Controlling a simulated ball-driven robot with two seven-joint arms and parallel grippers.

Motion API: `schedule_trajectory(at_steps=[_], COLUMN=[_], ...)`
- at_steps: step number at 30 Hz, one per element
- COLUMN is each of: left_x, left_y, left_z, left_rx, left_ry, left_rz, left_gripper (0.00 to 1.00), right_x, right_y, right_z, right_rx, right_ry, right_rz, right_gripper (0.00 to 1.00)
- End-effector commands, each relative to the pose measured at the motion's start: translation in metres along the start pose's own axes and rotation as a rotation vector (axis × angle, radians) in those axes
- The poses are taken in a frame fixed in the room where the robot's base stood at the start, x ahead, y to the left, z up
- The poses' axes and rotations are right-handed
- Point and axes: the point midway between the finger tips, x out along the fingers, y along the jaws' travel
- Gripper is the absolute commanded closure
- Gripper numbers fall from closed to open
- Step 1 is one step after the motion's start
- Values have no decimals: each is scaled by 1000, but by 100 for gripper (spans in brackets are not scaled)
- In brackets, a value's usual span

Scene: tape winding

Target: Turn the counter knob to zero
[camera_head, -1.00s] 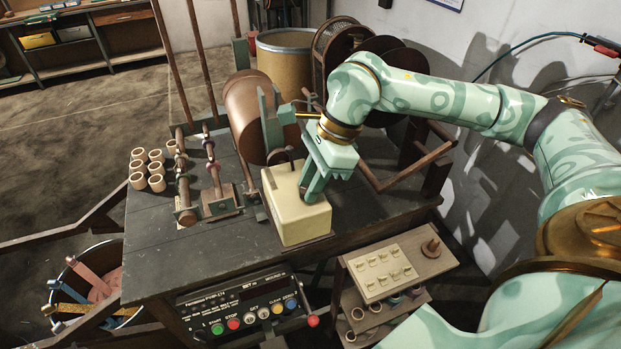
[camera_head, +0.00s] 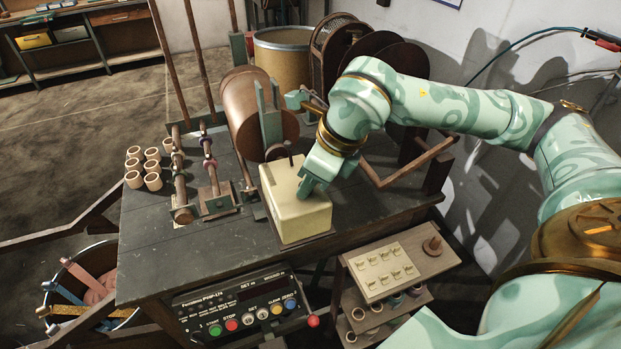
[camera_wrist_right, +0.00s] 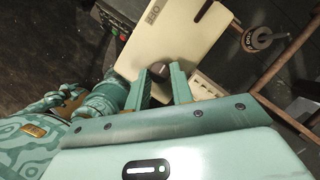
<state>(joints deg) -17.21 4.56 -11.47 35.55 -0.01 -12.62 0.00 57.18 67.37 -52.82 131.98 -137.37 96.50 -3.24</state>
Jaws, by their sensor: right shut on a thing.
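My right gripper (camera_head: 304,188) reaches the right side of the box. In the right wrist view, my right gripper (camera_wrist_right: 160,74) has its two fingers around a small dark knob (camera_wrist_right: 160,70) on the box and is shut on it. The knob is hidden in the head view. My left gripper is not in view.
A control panel (camera_head: 245,305) with coloured buttons is on the bench front. A side shelf (camera_head: 385,265) stands at the lower right. Several cream cores (camera_head: 143,167) stand at the bench's left, near shafts. The brown drum (camera_head: 243,100) stands behind the box. The bench's front left is clear.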

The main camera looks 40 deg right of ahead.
Motion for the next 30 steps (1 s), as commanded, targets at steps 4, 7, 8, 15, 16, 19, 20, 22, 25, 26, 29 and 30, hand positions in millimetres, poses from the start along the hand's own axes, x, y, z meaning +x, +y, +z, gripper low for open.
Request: schedule_trajectory(at_steps=[4,7,8,15,16,19,20,22,25,26,29,30], left_x=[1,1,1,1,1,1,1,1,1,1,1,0], left_y=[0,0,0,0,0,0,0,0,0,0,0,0], left_z=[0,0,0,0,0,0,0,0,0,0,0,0], left_rx=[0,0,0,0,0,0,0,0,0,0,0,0], left_ry=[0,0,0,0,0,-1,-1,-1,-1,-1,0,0], left_rz=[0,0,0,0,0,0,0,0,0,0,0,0], left_gripper=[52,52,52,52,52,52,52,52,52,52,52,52], right_x=[0,0,0,0,0,0,0,0,0,0,-2,-4], right_y=[0,0,0,0,0,0,0,0,0,0,0,0], right_z=[0,0,0,0,0,0,0,0,0,0,0,0], right_rx=[22,28,29,29,29,29,29,29,29,29,28,29], right_ry=[-1,-1,-1,0,0,0,0,0,0,0,0,0], right_rz=[-10,-13,-14,-14,-13,-13,-13,-13,-12,-12,-12,-13], right_gripper=[100,100,100,100,100,60,55,55,55,55,55,55])
